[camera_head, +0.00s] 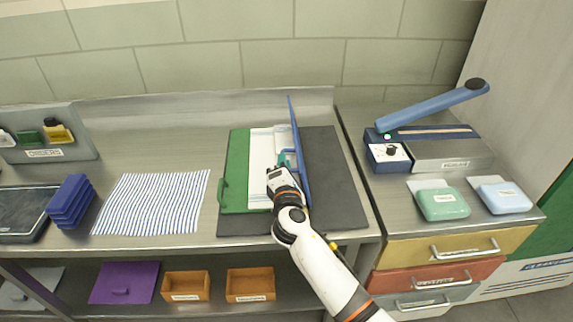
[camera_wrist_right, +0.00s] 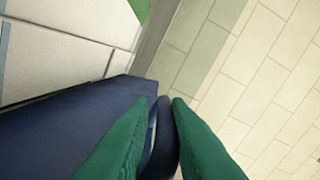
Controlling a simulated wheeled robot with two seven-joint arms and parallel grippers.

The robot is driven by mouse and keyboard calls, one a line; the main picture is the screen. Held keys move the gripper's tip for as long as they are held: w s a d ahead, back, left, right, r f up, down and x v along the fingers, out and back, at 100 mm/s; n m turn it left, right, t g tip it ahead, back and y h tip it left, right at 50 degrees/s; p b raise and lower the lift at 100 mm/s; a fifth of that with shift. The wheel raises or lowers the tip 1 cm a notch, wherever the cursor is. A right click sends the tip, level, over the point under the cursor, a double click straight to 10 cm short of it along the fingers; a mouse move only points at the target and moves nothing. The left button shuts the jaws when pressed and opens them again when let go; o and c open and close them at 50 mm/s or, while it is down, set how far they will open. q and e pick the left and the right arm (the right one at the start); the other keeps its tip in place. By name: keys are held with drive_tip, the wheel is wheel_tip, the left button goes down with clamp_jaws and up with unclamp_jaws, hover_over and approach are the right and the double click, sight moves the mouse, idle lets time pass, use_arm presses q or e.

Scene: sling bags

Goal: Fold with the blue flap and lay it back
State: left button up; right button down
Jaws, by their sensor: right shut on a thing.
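The blue flap (camera_head: 298,140) stands nearly upright, edge-on to the head view, on a dark folding board (camera_head: 333,180). My right gripper (camera_head: 288,158) is at the flap's left side. In the right wrist view its green fingertips (camera_wrist_right: 164,110) are shut on a dark blue handle-like part of the blue flap (camera_wrist_right: 60,135). A white cloth (camera_head: 261,150) lies left of the flap, over the green flap (camera_head: 237,165), which lies flat. The arm and gripper hide part of the cloth and the flap's lower edge. My left gripper is not in view.
A striped cloth (camera_head: 150,203) lies flat to the left, beside a stack of blue folded pieces (camera_head: 70,200). A blue-armed device (camera_head: 440,150) and two lidded packs (camera_head: 443,203) stand right. The bench behind the striped cloth is clear.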

drive_tip(key=shift+a+r, duration=0.15)
drive_tip(key=shift+r, duration=0.3)
drive_tip(key=c, duration=1.6)
unclamp_jaws()
drive_tip(key=shift+o, duration=0.5)
drive_tip(key=shift+a+f, duration=0.1)
drive_tip(key=shift+f, duration=0.1)
drive_tip(key=s+b, duration=0.1)
drive_tip(key=s, duration=1.1)
drive_tip(key=shift+d, duration=0.2)
